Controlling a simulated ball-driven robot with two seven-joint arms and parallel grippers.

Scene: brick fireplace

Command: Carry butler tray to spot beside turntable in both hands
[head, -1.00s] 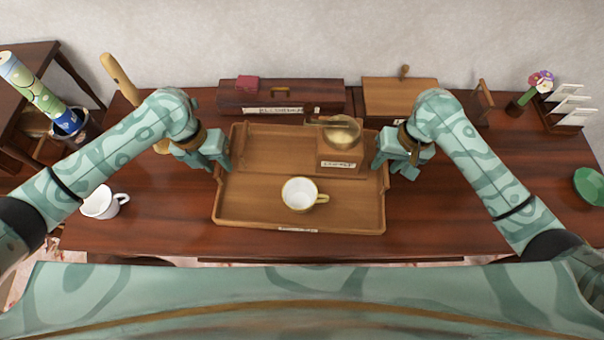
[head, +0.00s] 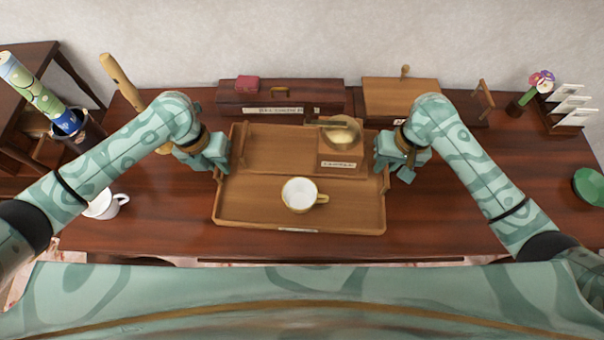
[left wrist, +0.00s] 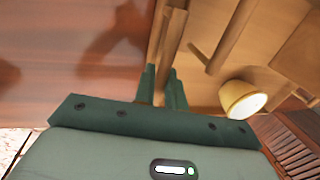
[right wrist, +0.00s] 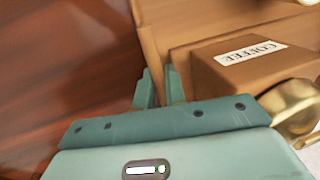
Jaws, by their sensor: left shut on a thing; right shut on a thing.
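The wooden butler tray (head: 235,210) lies on the dark red-brown table, with a raised rim and end handles. A white cup with a gold-yellow outside (head: 300,195) and a wooden coffee grinder (head: 340,152) with a brass bowl and a COFFEE label stand on it. My left gripper (head: 221,167) is shut on the tray's left end; its fingers also show in the left wrist view (left wrist: 163,85). My right gripper (head: 385,170) is shut on the right end; its fingers also show in the right wrist view (right wrist: 158,88). I cannot make out a turntable for certain.
A long dark box (head: 280,96) and a lidded wooden box (head: 400,93) stand behind the tray. A white mug (head: 105,206) is at left, partly behind my arm. A green bowl (head: 589,186) and a white-slatted rack (head: 570,108) are at right. Table right of the tray is mostly clear.

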